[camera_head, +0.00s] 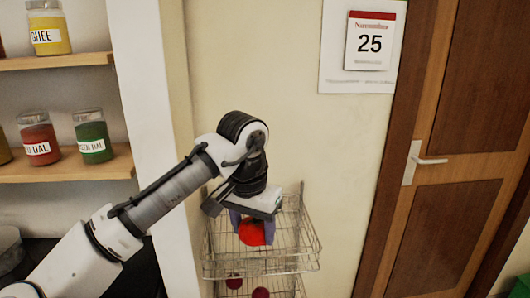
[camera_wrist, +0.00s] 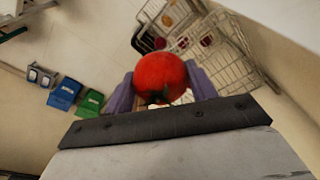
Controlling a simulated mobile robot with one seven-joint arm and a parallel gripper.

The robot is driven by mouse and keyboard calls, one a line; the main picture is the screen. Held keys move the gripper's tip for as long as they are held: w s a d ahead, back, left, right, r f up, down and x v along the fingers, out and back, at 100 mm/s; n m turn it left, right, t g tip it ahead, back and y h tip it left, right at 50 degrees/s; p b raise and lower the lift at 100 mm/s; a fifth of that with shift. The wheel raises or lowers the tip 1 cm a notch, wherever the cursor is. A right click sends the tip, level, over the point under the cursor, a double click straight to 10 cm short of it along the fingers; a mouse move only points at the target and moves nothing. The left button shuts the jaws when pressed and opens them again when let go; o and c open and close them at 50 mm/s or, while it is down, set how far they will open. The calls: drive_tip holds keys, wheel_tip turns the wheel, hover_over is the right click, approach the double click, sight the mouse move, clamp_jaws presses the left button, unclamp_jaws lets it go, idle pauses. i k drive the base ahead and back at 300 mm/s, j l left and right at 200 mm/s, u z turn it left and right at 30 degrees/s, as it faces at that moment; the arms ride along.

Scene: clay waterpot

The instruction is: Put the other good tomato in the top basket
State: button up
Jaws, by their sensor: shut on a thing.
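A red tomato (camera_head: 252,232) is held between the two purple fingers of my gripper (camera_head: 254,226). In the wrist view the tomato (camera_wrist: 160,77) sits between the fingertips of my gripper (camera_wrist: 161,84), with its dark stem end towards the camera. The wire top basket (camera_head: 300,240) stands against the wall. In the head view my gripper and the tomato overlap the top basket. I cannot tell whether the tomato touches the basket. The wire rack also shows behind the tomato in the wrist view (camera_wrist: 228,64).
Dark red round items (camera_head: 261,293) lie in a lower basket. Spice jars (camera_head: 91,136) stand on wooden shelves at the left. A wooden door (camera_head: 440,215) is on the right. Blue (camera_wrist: 64,93) and green (camera_wrist: 89,104) bins stand on the floor in the wrist view.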

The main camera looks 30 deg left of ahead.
sight(220, 224)
drive_tip(key=i+j, duration=0.55)
drive_tip(key=i, duration=0.25)
